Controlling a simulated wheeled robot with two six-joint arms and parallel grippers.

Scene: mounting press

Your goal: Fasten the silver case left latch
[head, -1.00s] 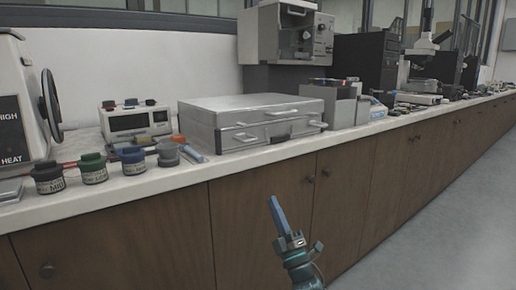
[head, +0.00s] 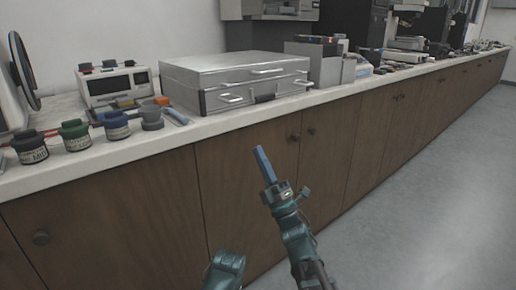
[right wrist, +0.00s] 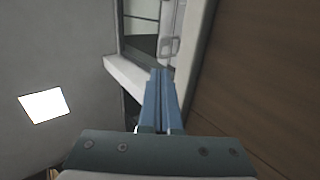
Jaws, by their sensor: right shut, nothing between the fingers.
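The silver case (head: 205,76) lies closed down on the white counter, left of the picture's middle. Its front carries a silver latch bar at the left (head: 231,98), another at the right (head: 300,83), a dark handle (head: 265,98) between them, and a bar higher up (head: 268,71). I cannot tell from here whether the left latch is fastened. My right gripper (head: 261,153) has blue fingers, shut and empty, in front of the cabinet doors, below the case and apart from it. In the right wrist view its fingers (right wrist: 159,88) are together. My left gripper is not in view.
Several lidded jars (head: 73,134) and a white instrument (head: 118,84) stand left of the case. A grey box (head: 325,66) stands right of it. The counter edge (head: 190,137) and wooden cabinet doors (head: 120,200) lie below. The floor (head: 440,180) at right is clear.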

